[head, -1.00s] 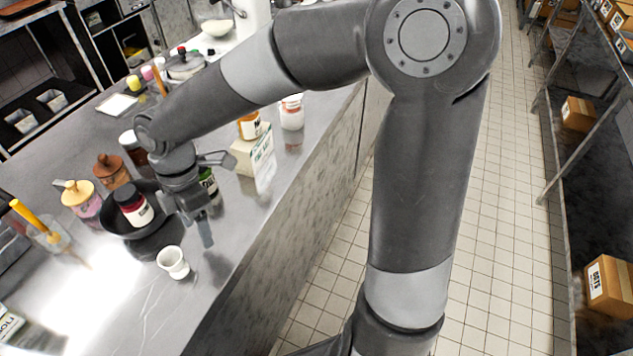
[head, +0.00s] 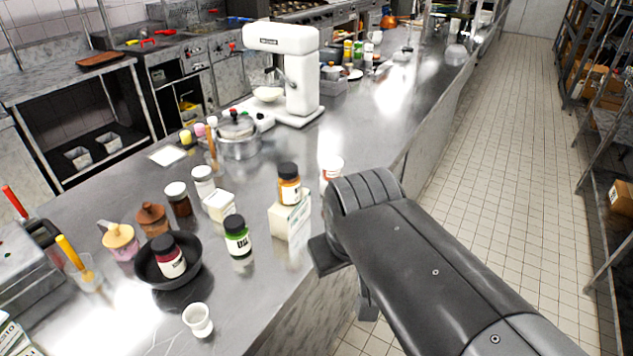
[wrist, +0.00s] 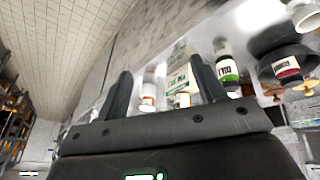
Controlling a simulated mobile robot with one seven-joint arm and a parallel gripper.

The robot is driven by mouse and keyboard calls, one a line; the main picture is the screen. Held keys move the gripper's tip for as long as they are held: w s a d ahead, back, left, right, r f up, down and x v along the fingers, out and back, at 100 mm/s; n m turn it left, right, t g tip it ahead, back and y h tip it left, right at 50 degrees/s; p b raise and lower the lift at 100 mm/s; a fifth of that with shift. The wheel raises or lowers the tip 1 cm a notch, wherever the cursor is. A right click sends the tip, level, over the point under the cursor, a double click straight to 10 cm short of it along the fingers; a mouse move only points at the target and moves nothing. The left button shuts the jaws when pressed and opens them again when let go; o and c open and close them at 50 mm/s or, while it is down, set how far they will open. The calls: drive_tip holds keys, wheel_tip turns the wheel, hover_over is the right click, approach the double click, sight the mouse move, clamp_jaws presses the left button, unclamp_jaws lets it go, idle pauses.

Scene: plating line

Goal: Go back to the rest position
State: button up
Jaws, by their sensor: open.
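My gripper (wrist: 160,70) is open and empty in the wrist view, its two fingers apart with nothing between them. In the head view my gripper (head: 343,282) hangs past the counter's front edge, partly hidden behind my arm. The dark bowl (head: 168,270) stands on the counter with a red-labelled jar (head: 168,255) in it. A green-labelled jar (head: 237,237) stands to its right. A white box (head: 289,218), with an orange-labelled jar (head: 289,185) at its top, is the nearest thing left of my gripper.
The steel counter (head: 265,285) runs away from me, with a white cup (head: 198,320) near its edge. A white mixer (head: 290,75) and a pot (head: 238,135) stand farther back. The tiled aisle (head: 500,150) is clear, with shelves (head: 600,130) on its right.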

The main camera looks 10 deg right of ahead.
drive_tip(key=shift+s+d+r+m+t+y, duration=0.2)
drive_tip(key=shift+s+d+r+m, duration=0.1)
drive_tip(key=shift+s+d+m, duration=0.2)
drive_tip(key=shift+s+d+r+m+t+y, duration=0.25)
drive_tip(key=shift+s+d+m, duration=0.15)
drive_tip(key=shift+m, duration=0.1)
